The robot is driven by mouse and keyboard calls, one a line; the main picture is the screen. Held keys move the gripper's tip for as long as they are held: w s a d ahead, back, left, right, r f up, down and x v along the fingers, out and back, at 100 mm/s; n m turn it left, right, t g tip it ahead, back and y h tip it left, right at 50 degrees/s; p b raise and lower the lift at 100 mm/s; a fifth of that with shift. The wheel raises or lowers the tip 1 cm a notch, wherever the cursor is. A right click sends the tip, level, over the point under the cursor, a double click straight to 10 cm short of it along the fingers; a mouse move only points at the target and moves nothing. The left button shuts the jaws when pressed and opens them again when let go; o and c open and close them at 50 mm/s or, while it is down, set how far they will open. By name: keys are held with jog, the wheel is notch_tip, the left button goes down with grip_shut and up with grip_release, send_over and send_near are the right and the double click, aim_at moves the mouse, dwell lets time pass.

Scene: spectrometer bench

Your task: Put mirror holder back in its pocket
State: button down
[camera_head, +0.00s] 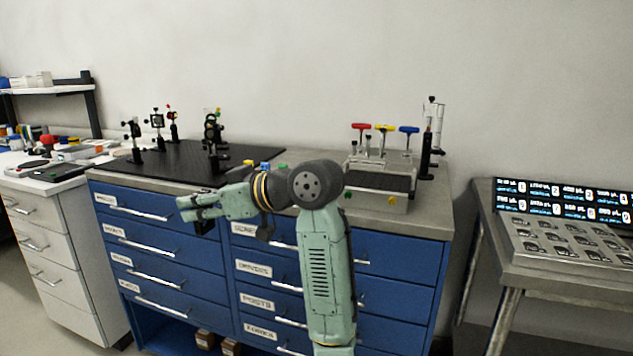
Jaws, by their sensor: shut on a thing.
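My gripper (187,208) is in front of the blue drawer cabinet, pointing left, with its fingers close together. It is shut on a small dark object (205,227), which shows just below the fingers. This looks like the mirror holder, but it is mostly hidden by the fingers and too small to make out its shape. A metal tray (515,232) with rows of dark-marked pockets lies on the steel table at the right, well apart from my gripper. I cannot tell which pocket is empty.
A black optical board (185,163) with several mounted optics covers the left of the cabinet top (431,217). A grey instrument box (378,200) with coloured T-handle tools stands at the right. A display panel (565,204) stands behind the tray. A gap separates cabinet and steel table.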

jog(key=w+d+f+m+t+h, duration=0.1)
jog(key=w+d+f+m+t, duration=0.15)
jog(key=f, duration=0.55)
jog(key=w+d+f+m+t+h, duration=0.1)
jog(key=w+d+f, duration=0.2)
jog(key=f, duration=0.5)
jog(key=w+d+f+m+t+h, duration=0.1)
jog(key=w+d+f, duration=0.15)
jog(key=f, duration=0.55)
jog(key=s+d+f+m+t+h, duration=0.15)
jog(key=s+d+f, duration=0.25)
jog(key=f, duration=0.5)
jog(key=s+d+f+m+t+h, duration=0.1)
jog(key=s+d+f+m+h, duration=0.2)
jog(key=f, duration=0.6)
jog(key=s+d+f+m+t+h, duration=0.1)
jog(key=s+d+f+t+h, duration=0.1)
jog(key=s+d+f, duration=0.35)
jog(key=w+f+m+h, duration=0.1)
jog(key=f+m+h, duration=0.1)
jog(key=f, duration=0.5)
jog(key=w+f+m+h, duration=0.1)
jog(key=w+f+h, duration=0.1)
jog(key=f, duration=0.5)
jog(key=shift+w+d+m, duration=0.15)
jog(key=shift+w+m, duration=0.1)
jog(key=shift+m, duration=0.15)
jog(key=shift+f, duration=0.1)
